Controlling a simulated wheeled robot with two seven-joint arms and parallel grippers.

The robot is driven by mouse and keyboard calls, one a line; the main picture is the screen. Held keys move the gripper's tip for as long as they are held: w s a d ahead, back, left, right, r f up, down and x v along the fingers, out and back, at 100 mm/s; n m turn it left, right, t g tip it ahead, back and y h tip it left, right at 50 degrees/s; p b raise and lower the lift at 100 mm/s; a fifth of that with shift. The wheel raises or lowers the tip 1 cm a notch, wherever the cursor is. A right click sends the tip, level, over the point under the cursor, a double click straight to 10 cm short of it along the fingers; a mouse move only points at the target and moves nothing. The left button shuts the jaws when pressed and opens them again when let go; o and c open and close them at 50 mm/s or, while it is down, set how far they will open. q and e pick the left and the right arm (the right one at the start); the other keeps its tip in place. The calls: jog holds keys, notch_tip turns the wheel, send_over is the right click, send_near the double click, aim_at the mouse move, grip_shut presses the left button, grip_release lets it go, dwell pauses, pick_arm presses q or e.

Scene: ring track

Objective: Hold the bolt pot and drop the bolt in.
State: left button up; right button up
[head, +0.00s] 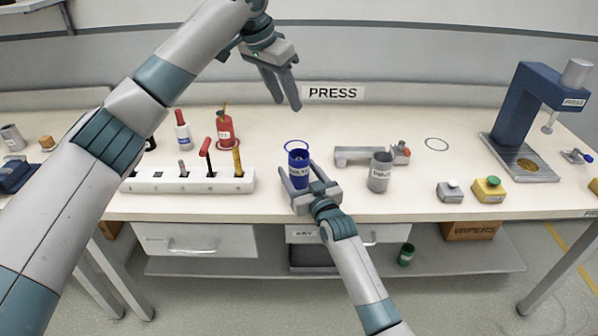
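The blue pot (298,171) has a white label, which I read as the bolt pot's though the lettering is small. My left gripper (286,103) hangs above the back of the bench, higher than the pot, fingers apart and pointing down. I see no bolt between its fingers. The pot's inside is too small to read.
A grey labelled pot (380,173) stands right of the blue pot, before a grey fixture (362,154). A white tool rack (187,181) is at left. Button boxes (488,189) and a blue press (527,105) are at right. The bench's middle back is clear.

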jog(key=v, duration=1.2)
jog(key=shift+f, duration=0.1)
dwell(0.5)
